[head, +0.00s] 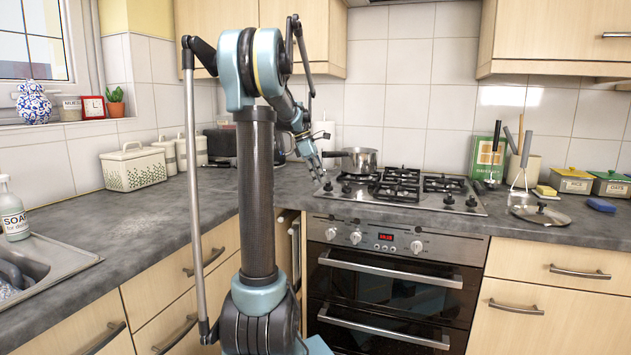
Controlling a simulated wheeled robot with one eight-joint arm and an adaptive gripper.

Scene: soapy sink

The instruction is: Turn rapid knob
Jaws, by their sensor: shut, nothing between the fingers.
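The steel gas hob (402,205) is set into the grey worktop. Dark knobs show along its front, including a left knob (346,188) and a right knob (471,201). Their labels are too small to read, so I cannot tell which is the rapid knob. My gripper (319,177) is shut and empty, pointing down at the hob's left front corner, close to the left knobs. I cannot tell whether it touches one. The oven panel below has its own pale knobs (355,238).
A steel saucepan (359,160) stands on the hob's back left burner, just right of my gripper. A pan lid (540,215), utensils and tins are on the right worktop. A bread bin (133,167) and the sink (50,262) are left. The worktop's left stretch is clear.

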